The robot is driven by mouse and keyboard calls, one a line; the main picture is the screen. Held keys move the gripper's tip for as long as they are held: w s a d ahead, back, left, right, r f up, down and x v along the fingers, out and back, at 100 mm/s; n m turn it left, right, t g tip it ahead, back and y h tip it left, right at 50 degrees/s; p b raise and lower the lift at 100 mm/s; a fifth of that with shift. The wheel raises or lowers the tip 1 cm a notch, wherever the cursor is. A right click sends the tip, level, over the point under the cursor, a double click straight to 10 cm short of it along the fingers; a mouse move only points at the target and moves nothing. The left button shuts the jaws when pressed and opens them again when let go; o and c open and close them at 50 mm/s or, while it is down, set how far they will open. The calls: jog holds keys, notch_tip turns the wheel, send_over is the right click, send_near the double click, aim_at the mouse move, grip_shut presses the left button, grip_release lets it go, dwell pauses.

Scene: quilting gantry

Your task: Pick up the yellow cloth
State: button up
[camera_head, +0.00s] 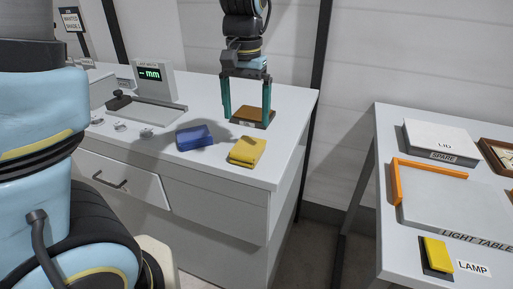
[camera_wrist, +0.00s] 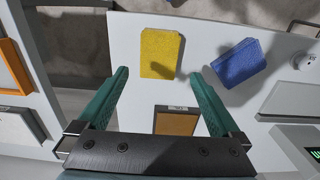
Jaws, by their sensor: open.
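The yellow cloth (camera_head: 247,151) is a folded pad lying flat on the white counter near its front edge. It also shows in the wrist view (camera_wrist: 161,53), at top centre. My gripper (camera_head: 247,112) has green fingers pointing down and hangs behind the cloth, over a brown-topped block near the counter's back right. In the wrist view my gripper (camera_wrist: 160,80) is open with nothing between its fingers, and the cloth lies beyond the fingertips. The fingers and the cloth are apart.
The brown-topped block (camera_head: 253,119) is beneath my gripper. A display reading mm (camera_head: 152,80) stands at the back left. At right, across a gap, is a light table (camera_head: 440,205) with an orange bar and a yellow lamp switch (camera_head: 437,254).

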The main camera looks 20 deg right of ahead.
aim_at(248, 146)
notch_tip(248, 146, down, 8)
jog(key=shift+d+f+p, duration=0.1)
jog(key=shift+f+p, duration=0.1)
jog(key=shift+p, duration=0.45)
jog(key=shift+c, duration=0.2)
jog(key=c, duration=1)
